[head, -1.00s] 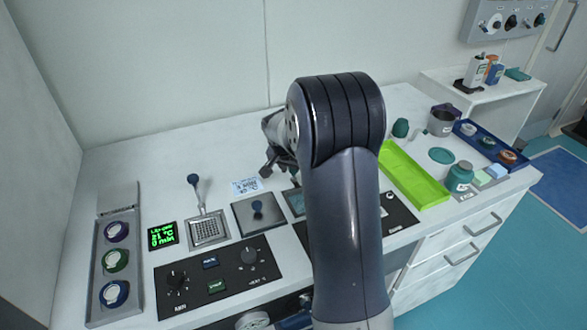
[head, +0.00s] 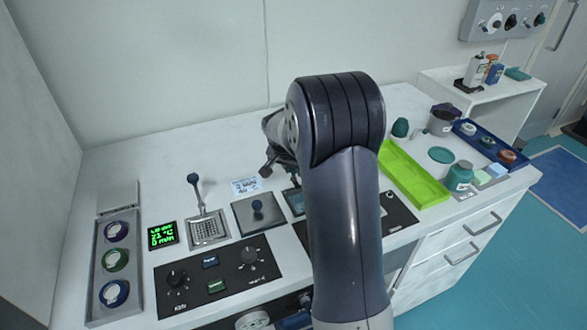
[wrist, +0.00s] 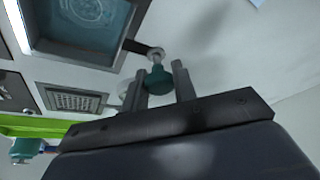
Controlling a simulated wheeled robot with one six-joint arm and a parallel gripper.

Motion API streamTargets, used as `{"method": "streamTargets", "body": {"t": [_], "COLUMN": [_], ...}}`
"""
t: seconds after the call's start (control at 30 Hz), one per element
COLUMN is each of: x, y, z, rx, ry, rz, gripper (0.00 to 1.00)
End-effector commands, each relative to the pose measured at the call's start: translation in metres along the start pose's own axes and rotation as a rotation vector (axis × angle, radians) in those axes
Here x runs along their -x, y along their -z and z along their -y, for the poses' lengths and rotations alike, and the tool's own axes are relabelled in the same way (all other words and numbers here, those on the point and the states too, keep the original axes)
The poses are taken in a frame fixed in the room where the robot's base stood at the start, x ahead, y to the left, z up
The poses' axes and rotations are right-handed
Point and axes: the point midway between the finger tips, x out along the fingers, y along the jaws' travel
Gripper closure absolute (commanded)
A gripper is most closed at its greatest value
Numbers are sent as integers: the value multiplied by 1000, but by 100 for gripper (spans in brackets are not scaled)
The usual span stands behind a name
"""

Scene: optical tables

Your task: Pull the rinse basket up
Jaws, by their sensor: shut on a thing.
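In the wrist view a teal knob (wrist: 158,78) on a short stem sits between the two fingers of my gripper (wrist: 161,88), which is shut on it. The stem meets a small arm at the rim of a basin with bluish liquid (wrist: 92,22). A round patterned shape shows in the liquid; I cannot tell whether it is the rinse basket. In the head view my gripper (head: 268,165) is partly hidden behind my arm, above the bench, and the knob is hidden. The basin (head: 294,200) shows only in part, left of my arm.
A perforated plate (wrist: 75,100) lies beside the basin. A lime tray (head: 412,180) is at right. The bench behind is mostly clear.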

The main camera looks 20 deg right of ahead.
Motion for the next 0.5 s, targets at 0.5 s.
{"method": "streamTargets", "body": {"t": [0.5], "x": [62], "y": [26], "z": [0], "rx": [-1], "ry": [2], "rz": [-3], "gripper": [100]}}
